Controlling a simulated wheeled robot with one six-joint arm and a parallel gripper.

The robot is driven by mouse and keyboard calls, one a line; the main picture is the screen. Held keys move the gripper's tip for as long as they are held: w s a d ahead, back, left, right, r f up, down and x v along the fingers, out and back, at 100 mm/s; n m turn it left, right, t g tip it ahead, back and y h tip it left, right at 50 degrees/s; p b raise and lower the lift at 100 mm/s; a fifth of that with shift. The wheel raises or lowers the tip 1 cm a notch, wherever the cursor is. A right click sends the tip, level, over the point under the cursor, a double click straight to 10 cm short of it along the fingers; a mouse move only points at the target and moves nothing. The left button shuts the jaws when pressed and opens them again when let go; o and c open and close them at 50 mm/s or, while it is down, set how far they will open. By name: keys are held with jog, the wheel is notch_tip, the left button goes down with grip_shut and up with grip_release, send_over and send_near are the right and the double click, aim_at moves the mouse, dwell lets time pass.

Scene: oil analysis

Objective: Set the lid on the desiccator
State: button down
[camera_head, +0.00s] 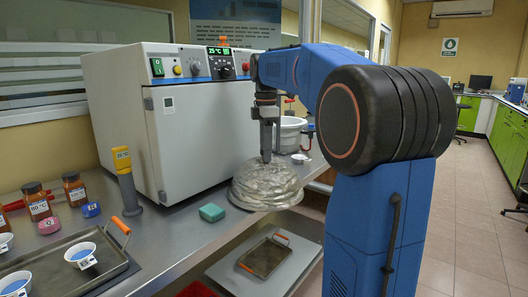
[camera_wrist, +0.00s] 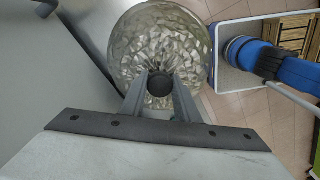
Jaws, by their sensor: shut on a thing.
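The lid is a clear, faceted glass dome (camera_head: 262,185) at the counter's front edge in the head view. In the wrist view the lid (camera_wrist: 165,35) fills the top centre, with a dark round knob (camera_wrist: 160,84) at its middle. My gripper (camera_head: 267,158) points straight down above the dome and is shut on the knob, with one finger on each side in the wrist view (camera_wrist: 160,92). The lid looks about level. What lies directly under it is hidden, and I cannot tell whether it rests on a desiccator base. A white round vessel (camera_head: 291,128) stands behind it, partly covered by my arm.
A large white oven (camera_head: 180,130) stands left of the lid. A tray (camera_head: 70,262) with cups lies front left. A lower shelf holds another tray (camera_head: 264,257).

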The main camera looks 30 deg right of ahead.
jog(key=shift+w+a+f, duration=0.15)
jog(key=shift+w+f, duration=0.1)
jog(key=shift+w, duration=0.1)
jog(key=shift+f, duration=0.1)
jog(key=c, duration=1.4)
grip_release()
jog(key=shift+o, duration=0.2)
notch_tip(320, 180, up, 12)
